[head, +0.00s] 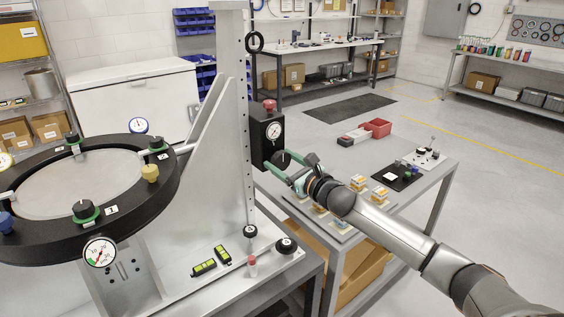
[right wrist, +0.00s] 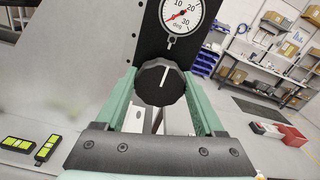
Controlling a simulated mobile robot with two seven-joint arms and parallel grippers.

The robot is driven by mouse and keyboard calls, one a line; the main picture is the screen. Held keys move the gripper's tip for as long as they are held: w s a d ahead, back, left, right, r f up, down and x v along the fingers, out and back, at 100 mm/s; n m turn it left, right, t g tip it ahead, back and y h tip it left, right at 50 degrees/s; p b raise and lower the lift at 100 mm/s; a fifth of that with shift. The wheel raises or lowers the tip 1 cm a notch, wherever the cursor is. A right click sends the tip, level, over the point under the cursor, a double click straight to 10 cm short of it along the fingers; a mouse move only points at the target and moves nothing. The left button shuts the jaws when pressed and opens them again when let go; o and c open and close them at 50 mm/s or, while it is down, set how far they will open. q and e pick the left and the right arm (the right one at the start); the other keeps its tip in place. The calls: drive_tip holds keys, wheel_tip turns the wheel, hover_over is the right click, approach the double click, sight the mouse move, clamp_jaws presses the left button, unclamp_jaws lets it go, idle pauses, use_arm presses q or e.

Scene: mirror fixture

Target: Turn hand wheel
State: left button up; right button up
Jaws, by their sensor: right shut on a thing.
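The hand wheel, a black ridged knob (head: 283,159) with a white line on its face, sits on a black box (head: 262,150) fixed to the grey upright. In the right wrist view the knob (right wrist: 160,82) has its white line slightly tilted from upright. A white dial marked in degrees (right wrist: 182,14) with a red needle is above it, also in the head view (head: 274,131). My right gripper (head: 290,164) reaches in from the right, its green fingers on either side of the knob, shut on it. My left gripper is not in view.
A large black ring fixture (head: 110,228) with knobs and gauges stands at left on the metal bench. A red-topped piece (head: 269,105) is on top of the box. A low table (head: 440,163) with small parts lies under my right arm. Open floor is beyond.

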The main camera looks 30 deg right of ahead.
drive_tip(key=shift+m, duration=0.3)
